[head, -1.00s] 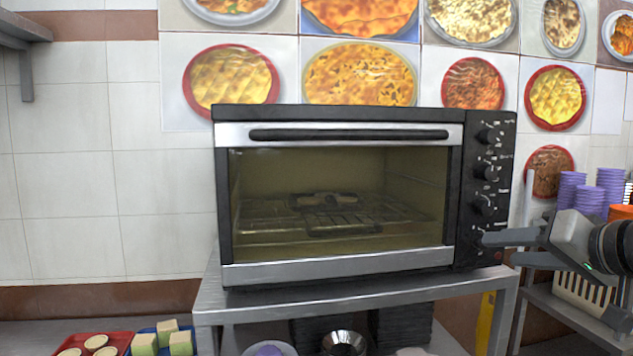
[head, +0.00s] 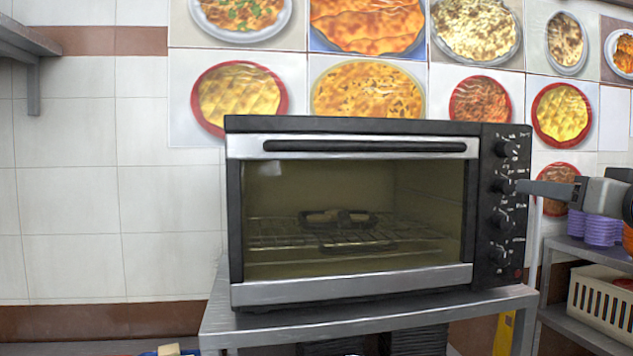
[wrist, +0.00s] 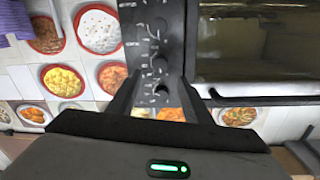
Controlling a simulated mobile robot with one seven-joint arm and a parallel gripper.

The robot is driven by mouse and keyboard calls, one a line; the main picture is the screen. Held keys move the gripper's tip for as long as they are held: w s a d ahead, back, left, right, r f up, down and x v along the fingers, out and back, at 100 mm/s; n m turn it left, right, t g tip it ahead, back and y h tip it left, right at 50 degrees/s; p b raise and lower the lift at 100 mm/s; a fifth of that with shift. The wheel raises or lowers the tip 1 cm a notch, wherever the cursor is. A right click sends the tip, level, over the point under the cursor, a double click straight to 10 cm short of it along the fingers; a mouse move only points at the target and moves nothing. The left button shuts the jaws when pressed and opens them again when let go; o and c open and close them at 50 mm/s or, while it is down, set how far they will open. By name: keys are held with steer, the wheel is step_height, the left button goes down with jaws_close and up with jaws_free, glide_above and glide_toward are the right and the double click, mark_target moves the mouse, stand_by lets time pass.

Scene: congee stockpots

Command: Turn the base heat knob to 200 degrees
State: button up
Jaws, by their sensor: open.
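The black toaster oven (head: 350,300) has a control panel on its right with several dark knobs in a column. The top knob (head: 507,149), second knob (head: 503,186), third knob (head: 500,218) and bottom knob (head: 498,253) show in the head view. Their labels are too small to read, so I cannot tell which is the base heat knob. My gripper (head: 522,187) is level with the second knob, just right of it. In the wrist view, upside down, my open gripper (wrist: 158,78) has its fingers spread before the panel (wrist: 150,45), with a knob (wrist: 159,63) between them; contact is unclear.
The oven stands on a metal table (head: 255,330), its glass door shut over a wire rack. A shelf at the right holds purple cups (head: 603,230) and a cream basket (head: 600,300). Food posters cover the tiled wall behind.

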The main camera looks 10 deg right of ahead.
mark_target(510, 186)
steer(key=w, duration=0.7)
steer(key=shift+w+a+p, duration=0.1)
steer(key=shift+w+p, duration=0.15)
steer(key=shift+p, duration=0.1)
steer(key=c, duration=1.1)
